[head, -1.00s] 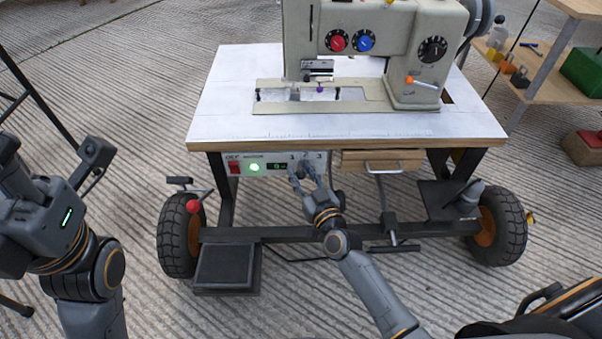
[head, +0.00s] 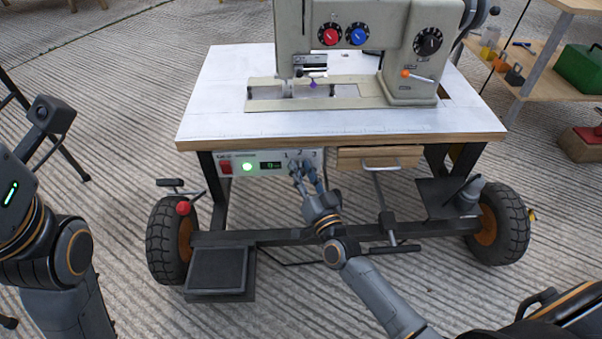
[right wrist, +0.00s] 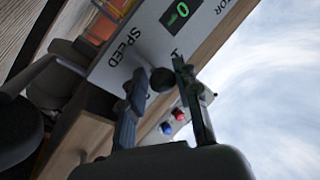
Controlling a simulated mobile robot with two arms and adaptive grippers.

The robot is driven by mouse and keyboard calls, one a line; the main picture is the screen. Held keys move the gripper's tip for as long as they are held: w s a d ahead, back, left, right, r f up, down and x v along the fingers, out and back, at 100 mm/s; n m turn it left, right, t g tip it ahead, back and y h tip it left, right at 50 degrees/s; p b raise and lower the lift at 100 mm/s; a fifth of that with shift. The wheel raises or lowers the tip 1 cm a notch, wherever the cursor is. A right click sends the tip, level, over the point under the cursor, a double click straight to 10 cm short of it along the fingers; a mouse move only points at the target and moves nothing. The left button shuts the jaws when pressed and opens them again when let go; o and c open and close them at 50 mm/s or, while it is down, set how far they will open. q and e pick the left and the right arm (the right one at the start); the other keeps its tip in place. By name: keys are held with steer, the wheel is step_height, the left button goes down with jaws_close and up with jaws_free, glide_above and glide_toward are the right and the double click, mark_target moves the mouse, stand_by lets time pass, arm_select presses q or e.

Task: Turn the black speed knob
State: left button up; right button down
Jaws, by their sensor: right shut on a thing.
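The black speed knob (right wrist: 162,79) shows in the right wrist view between my two fingers, beside the word SPEED on the white control panel (right wrist: 104,67). In the head view the panel (head: 236,158) is under the sewing table's front edge, and the knob is mostly hidden behind my fingers, below the marks 1, 2 and 3. My right gripper (head: 301,170) is shut on the knob; it also shows in the right wrist view (right wrist: 160,80). The green display (right wrist: 179,13) reads 0. My left arm is at the left edge, its fingers out of the picture.
A sewing machine (head: 355,50) stands on the white tabletop (head: 225,105). Right of the panel is a wooden drawer (head: 350,160) with a metal handle. Below are a black pedal (head: 216,270), a frame bar and two wheels (head: 490,225). A red-knobbed lever (head: 183,208) sticks out at the left.

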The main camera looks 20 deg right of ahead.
steer(key=shift+a, duration=0.25)
steer(key=c, duration=1.1)
jaws_free()
steer(key=shift+o, duration=0.2)
steer(key=s+f, duration=0.2)
steer(key=s, duration=0.9)
steer(key=shift+s+d+f, duration=0.15)
steer(key=shift+s+d, duration=0.25)
steer(key=shift+c, duration=0.4)
